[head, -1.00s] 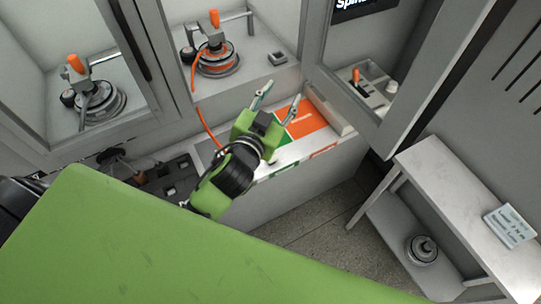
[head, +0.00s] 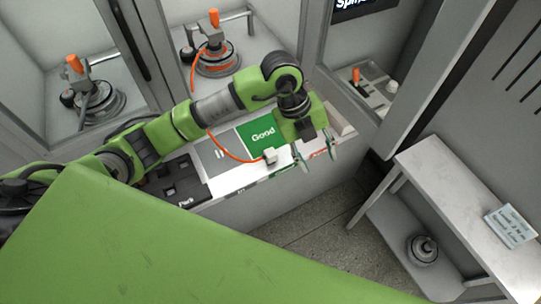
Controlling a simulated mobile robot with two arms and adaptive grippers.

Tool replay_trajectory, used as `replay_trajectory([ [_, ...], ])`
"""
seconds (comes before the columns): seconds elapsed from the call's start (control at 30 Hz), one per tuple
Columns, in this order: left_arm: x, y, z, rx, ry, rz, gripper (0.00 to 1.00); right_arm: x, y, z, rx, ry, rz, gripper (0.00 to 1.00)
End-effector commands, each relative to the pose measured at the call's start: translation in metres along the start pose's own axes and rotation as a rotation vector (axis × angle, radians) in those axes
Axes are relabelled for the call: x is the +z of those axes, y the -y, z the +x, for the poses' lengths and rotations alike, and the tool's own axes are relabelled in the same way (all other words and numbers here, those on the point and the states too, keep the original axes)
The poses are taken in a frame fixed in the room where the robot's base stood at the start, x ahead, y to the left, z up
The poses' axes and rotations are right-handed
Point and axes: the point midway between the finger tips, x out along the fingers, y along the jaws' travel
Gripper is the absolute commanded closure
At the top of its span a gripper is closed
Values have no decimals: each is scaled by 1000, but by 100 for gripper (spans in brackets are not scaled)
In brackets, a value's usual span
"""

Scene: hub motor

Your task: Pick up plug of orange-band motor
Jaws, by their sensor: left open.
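The orange-band motor (head: 218,63) sits in the middle bay at the back, under a clamp with an orange handle. Its orange cable (head: 229,155) runs down and curves to the right over the front ledge. The cable ends in a small pale plug (head: 270,156) at the ledge's front, beside the green "Good" field. My left gripper (head: 316,160) is open and empty, with its fingers pointing down just right of the plug. The plug is not between the fingers; whether the nearer finger touches it, I cannot tell. My right gripper is out of view.
Another motor (head: 98,102) sits in the left bay. A grey side table (head: 460,190) stands at the right, with another motor (head: 424,249) on its lower shelf and a label card (head: 510,226) on top. A bay frame rises right of my gripper.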

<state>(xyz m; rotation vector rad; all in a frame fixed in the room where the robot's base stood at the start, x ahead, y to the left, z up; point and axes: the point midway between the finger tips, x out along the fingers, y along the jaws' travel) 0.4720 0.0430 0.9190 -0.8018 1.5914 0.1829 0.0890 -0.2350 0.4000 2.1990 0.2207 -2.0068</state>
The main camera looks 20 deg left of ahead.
Motion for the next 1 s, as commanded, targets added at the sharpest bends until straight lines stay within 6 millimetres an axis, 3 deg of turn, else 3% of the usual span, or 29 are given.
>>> replay_trajectory([
  [0.03,27,-17,-10,87,94,-42,57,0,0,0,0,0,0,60],
  [0.13,65,-46,-30,218,240,-127,57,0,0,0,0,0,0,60],
  [0.2,81,-60,-42,276,309,-172,57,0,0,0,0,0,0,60],
  [0.33,95,-72,-51,323,369,-214,57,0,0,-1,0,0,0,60],
  [0.7,115,-96,5,328,369,-217,57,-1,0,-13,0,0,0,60],
  [1.0,123,-104,27,326,368,-216,57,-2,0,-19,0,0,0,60],
])
